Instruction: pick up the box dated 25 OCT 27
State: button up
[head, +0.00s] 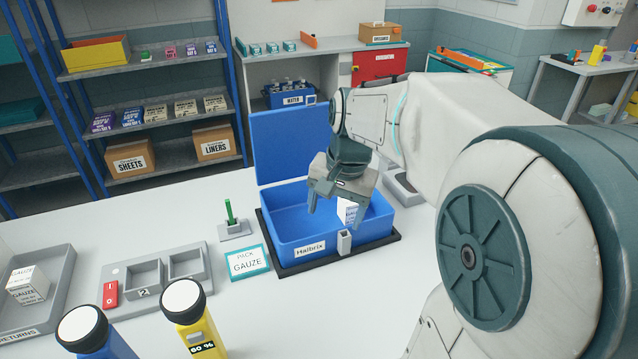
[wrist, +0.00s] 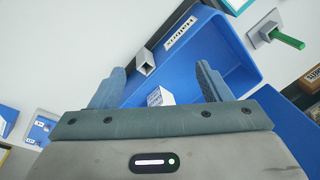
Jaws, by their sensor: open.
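A small white box with dark blue print (head: 348,211) is inside the open blue bin labelled Halbrix (head: 292,240). In the wrist view the white box (wrist: 160,97) shows between the two open fingers of my gripper (wrist: 161,72), partly hidden by the palm edge. White GAUZE packaging (head: 27,284) sits in the grey RETURNS tray (head: 55,300) at the left. No date is readable on any box.
The bin's raised blue lid (head: 290,150) stands behind it. White table is clear behind the panel.

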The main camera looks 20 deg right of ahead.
aim_at(352, 206)
jog(key=w+d+m+g, duration=0.2)
jog(key=w+d+m, duration=0.75)
jog(key=w, duration=0.35)
jog(key=shift+h, duration=0.4)
jog(key=f, duration=0.9)
jog(key=d+f, duration=0.1)
jog(key=f, duration=0.3)
jog(key=shift+w+f+p, duration=0.3)
jog(key=shift+w+p, duration=0.05)
jog(key=shift+p, duration=0.05)
jog(key=c, duration=1.1)
